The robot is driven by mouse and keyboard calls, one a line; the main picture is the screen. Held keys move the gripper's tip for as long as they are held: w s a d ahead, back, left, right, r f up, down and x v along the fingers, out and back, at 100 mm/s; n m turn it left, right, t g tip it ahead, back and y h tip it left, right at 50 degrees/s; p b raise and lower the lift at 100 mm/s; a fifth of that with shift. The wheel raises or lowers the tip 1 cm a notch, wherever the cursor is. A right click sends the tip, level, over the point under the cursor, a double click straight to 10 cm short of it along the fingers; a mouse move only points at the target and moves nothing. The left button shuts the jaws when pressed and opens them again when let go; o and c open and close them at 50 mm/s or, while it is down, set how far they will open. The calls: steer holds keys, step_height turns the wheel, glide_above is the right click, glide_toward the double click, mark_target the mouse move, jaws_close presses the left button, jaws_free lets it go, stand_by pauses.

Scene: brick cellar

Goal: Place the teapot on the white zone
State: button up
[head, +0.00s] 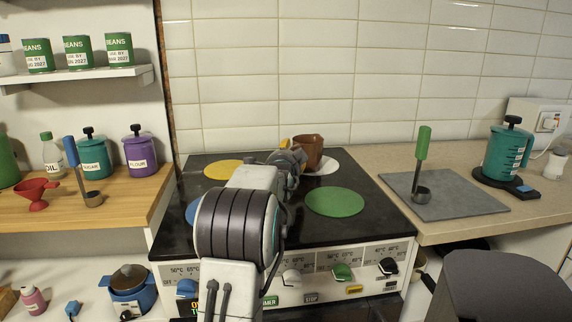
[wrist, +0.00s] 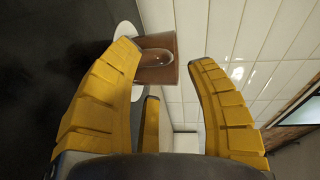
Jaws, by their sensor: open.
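The brown teapot (head: 311,150) stands at the back right of the black stove top, on the white zone (head: 327,165). My arm hides part of it in the head view. My gripper (head: 291,157) is right beside it, on its left.
The stove also has a green zone (head: 335,201), a yellow zone (head: 223,169) and a blue zone (head: 192,212) partly behind my arm. A tiled wall (head: 260,90) rises close behind.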

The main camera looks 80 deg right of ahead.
steer(key=shift+s+a+r, duration=0.15)
steer(key=shift+a+r, duration=0.05)
steer(key=shift+a, duration=1.1)
steer(key=shift+s+a+r, duration=0.15)
steer(key=shift+a, duration=1.1)
steer(key=shift+w, duration=0.1)
